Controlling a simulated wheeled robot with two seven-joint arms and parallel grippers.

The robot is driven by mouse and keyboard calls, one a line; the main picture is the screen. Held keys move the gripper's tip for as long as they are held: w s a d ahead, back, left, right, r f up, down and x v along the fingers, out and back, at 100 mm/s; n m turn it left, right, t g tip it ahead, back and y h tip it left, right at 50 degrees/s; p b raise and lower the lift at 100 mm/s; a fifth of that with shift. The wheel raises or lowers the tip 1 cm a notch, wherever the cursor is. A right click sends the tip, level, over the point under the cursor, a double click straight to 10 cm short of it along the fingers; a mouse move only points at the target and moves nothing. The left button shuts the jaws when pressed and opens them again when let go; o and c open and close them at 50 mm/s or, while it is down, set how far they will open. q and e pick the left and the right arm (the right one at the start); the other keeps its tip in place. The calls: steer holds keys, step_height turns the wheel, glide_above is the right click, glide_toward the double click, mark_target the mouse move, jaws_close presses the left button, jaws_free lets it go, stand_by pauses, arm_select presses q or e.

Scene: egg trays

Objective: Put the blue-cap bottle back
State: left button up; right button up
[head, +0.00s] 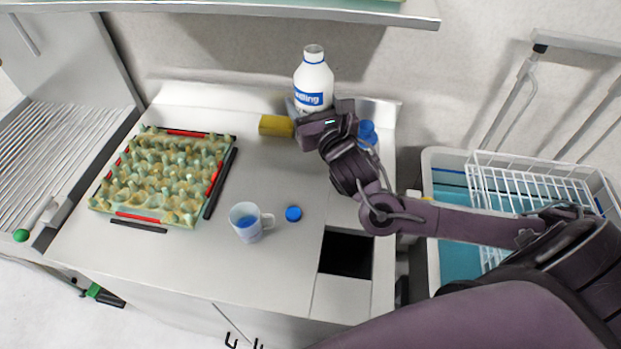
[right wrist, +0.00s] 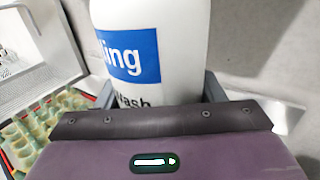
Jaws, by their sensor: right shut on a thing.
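A white bottle (head: 313,80) with a blue label stands upright at the back of the worktop; its neck is open with a blue ring. My right gripper (head: 316,112) is shut on the bottle's lower body. The bottle fills the right wrist view (right wrist: 180,50), between the two grey fingers, and its base is hidden there. A loose blue cap (head: 293,213) lies on the worktop (head: 185,262). My left gripper is not in view.
A mug (head: 245,221) with blue liquid stands beside the cap. An egg tray (head: 125,203) is at left, a yellow block (head: 275,126) left of my gripper. A blue object (head: 367,133) is partly hidden behind my arm. A dark opening (head: 346,253) is front right; a shelf (head: 300,12) overhangs above.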

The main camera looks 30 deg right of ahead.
steer(key=f, duration=0.2)
steer(key=f+p, duration=0.1)
steer(key=f, duration=0.1)
steer(key=shift+s+d+f, duration=0.1)
steer(key=shift+s+f, duration=0.1)
steer(key=shift+f, duration=0.15)
step_height(320, 180, down, 14)
steer(key=shift+r+p, duration=0.1)
steer(key=shift+p, duration=0.5)
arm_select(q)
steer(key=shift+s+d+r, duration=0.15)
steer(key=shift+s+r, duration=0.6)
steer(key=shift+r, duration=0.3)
arm_select(e)
steer(key=shift+f, duration=0.5)
steer(key=shift+f, duration=0.2)
steer(key=o, duration=1.3)
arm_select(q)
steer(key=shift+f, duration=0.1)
